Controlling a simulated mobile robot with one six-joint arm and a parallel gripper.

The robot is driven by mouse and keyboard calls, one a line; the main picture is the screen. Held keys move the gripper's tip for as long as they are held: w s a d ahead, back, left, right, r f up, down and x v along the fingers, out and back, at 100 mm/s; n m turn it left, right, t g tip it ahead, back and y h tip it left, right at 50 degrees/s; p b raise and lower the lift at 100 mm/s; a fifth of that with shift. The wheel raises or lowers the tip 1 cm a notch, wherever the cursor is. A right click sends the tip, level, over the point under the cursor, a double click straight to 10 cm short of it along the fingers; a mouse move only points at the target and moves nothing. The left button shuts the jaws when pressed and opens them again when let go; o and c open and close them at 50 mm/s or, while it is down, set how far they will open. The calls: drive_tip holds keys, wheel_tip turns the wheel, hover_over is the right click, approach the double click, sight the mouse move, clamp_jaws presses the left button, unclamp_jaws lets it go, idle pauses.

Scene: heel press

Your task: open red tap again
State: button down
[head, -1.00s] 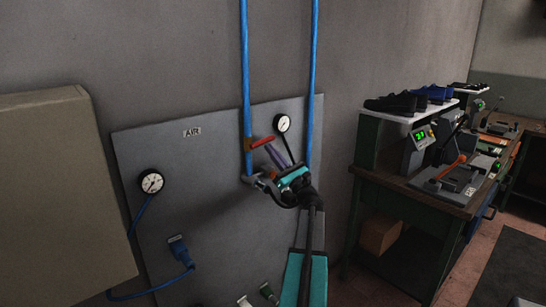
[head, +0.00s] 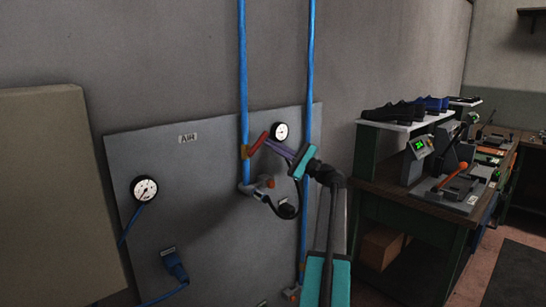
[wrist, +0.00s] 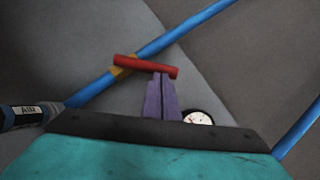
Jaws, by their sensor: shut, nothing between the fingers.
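The red tap handle (head: 258,143) is on the left blue pipe (head: 244,60), at a brass-coloured fitting. It slants up to the right in the head view, at an angle to the pipe. In the wrist view the red handle (wrist: 145,66) crosses the pipe obliquely. My gripper (head: 268,143) is shut with nothing between its purple fingers. Its tips are at the handle's right part; they also show in the wrist view (wrist: 161,75), just below the handle. I cannot tell whether they touch it.
A small gauge (head: 280,131) is close behind the fingers. Below are a pipe fitting with an orange part (head: 270,183) and a dark hose. A second blue pipe (head: 309,80) runs at right. A beige box (head: 55,190) stands left, a workbench (head: 420,180) right.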

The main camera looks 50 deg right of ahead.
sight(266, 136)
drive_tip(key=a+r+n+g, duration=0.1)
drive_tip(key=n, duration=0.2)
drive_tip(key=a+r+n+g+y, duration=0.1)
drive_tip(key=n+g, duration=0.1)
drive_tip(key=a+r+n+g, duration=0.1)
drive_tip(key=r+n, duration=0.1)
drive_tip(key=n, duration=0.1)
drive_tip(key=shift+w+a+n+g+b, duration=0.1)
drive_tip(key=shift+w+n+g+b, duration=0.2)
drive_tip(key=shift+w+g+b, duration=0.1)
drive_tip(key=shift+a+r, duration=0.2)
drive_tip(key=shift+a, duration=0.1)
drive_tip(key=shift+a+r, duration=0.1)
drive_tip(key=shift+r, duration=0.05)
drive_tip(key=shift+d, duration=0.2)
